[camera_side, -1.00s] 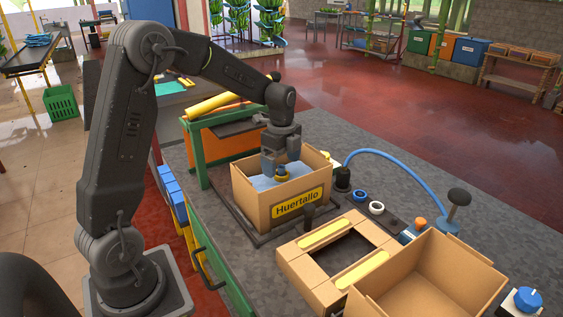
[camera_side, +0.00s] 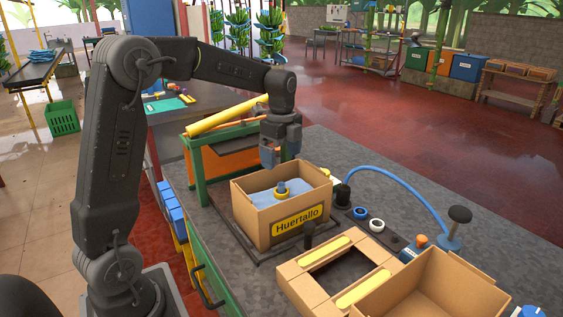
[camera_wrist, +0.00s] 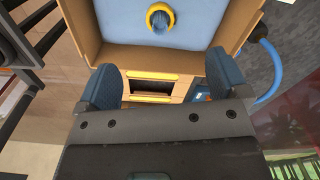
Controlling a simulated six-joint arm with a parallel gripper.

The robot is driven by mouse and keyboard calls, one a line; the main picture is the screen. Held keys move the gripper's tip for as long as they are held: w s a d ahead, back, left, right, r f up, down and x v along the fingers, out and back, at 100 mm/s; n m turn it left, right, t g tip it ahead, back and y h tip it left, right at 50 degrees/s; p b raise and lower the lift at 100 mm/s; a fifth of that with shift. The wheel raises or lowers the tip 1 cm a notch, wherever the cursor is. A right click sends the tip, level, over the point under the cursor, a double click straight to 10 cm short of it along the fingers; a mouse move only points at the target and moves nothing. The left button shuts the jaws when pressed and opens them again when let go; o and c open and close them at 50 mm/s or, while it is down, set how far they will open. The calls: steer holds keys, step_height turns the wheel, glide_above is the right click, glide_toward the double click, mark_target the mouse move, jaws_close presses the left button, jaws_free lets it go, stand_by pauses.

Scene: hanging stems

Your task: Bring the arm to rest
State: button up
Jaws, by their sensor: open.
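My gripper (camera_side: 281,158) hangs above the back of the cardboard box (camera_side: 258,230) in the side view, with its jaws pointing down. It is open and empty. In the wrist view my gripper (camera_wrist: 153,92) shows two blue-grey fingers wide apart with nothing between them. The box, marked "Huertallo", has a pale blue lining (camera_side: 262,194). A small blue piece with a yellow ring (camera_side: 281,190) sits on the lining, apart from the fingers. The ringed piece also shows at the top of the wrist view (camera_wrist: 160,17).
A green frame with a yellow roller (camera_side: 228,114) stands behind the box. In front are a cardboard frame with yellow strips (camera_side: 318,290) and an open empty box (camera_side: 440,285). A blue hose (camera_side: 405,181) and several small fittings lie to the right. The air above is clear.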

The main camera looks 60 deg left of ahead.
steer(key=shift+r, duration=0.6)
steer(key=shift+d, duration=0.1)
steer(key=s+d+r+n+t, duration=0.1)
steer(key=s+d+n+t, duration=0.1)
steer(key=s+d+n, duration=0.5)
steer(key=s+d+r+n+t, duration=0.1)
steer(key=s+d+n+t, duration=0.2)
steer(key=s+d+n, duration=0.4)
steer(key=s+d, duration=0.1)
steer(key=s, duration=0.6)
steer(key=shift+n+t, duration=0.3)
steer(key=shift+d+r, duration=0.1)
